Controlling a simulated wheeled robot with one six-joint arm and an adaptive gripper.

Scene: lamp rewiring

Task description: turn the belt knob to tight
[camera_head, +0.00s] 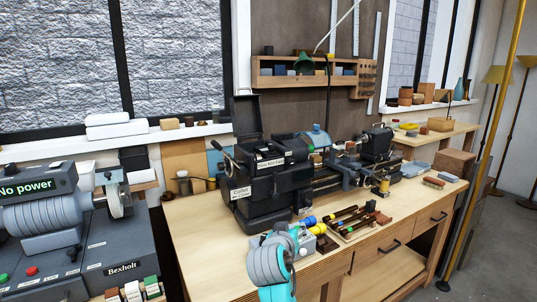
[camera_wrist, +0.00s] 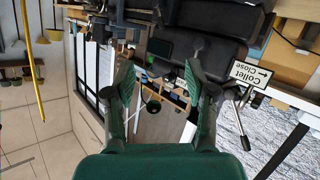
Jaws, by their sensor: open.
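The lathe (camera_head: 270,175) stands on the wooden bench, a dark machine with a raised lid at its left end. A small label with partly legible writing (camera_head: 270,163) is on its headstock. A "Collet Close" label (camera_head: 241,193) is on its left front. I cannot pick out the belt knob for certain in either view. My gripper (camera_wrist: 158,84) has its two green fingers spread with nothing between them. In the upside-down wrist view, the collet label (camera_wrist: 249,74) and a metal lever (camera_wrist: 241,125) lie to the right of the fingers, apart from them.
Several tools with coloured ends (camera_head: 350,220) lie on the bench (camera_head: 200,250) in front of the lathe. A brass pole (camera_head: 490,140) rises at right. The bench's front left is clear.

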